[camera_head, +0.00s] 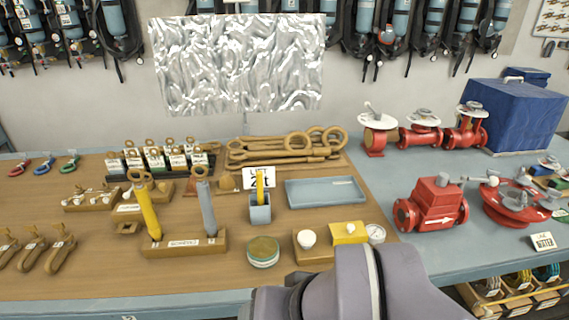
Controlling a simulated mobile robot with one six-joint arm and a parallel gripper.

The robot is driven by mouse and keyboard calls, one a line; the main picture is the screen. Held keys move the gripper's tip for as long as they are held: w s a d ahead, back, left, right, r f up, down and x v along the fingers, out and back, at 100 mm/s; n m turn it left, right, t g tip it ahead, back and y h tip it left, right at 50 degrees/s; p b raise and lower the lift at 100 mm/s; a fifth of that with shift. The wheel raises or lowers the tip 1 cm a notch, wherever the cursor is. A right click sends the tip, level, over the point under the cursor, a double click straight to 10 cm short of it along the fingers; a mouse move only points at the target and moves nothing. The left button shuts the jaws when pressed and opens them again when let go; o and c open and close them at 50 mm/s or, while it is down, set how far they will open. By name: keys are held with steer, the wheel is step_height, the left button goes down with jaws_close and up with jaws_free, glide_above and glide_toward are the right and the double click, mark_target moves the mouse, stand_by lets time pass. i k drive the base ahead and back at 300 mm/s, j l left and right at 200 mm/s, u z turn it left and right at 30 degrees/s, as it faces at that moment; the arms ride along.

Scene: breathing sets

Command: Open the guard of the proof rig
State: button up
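No part in view is clearly labelled as the proof rig or its guard. A large dark blue box (512,115) with a pale handle (513,79) on top stands closed at the back right of the bench; I cannot tell whether it is the guard. A smaller unit at the front middle has a wooden block with a white knob (307,238), a yellow block (349,233) and a round gauge (375,234). My grey arm rises from the bottom edge close in front of this unit and hides part of its front. My gripper is not visible.
Red valves (433,205) stand on the grey right part of the bench. A wooden stand (185,244) with yellow and grey handles, a blue-grey tray (327,193) and a round tin (263,252) crowd the middle. Breathing sets (402,20) hang on the wall.

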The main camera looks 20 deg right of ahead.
mark_target(352, 232)
steer(key=z, duration=1.25)
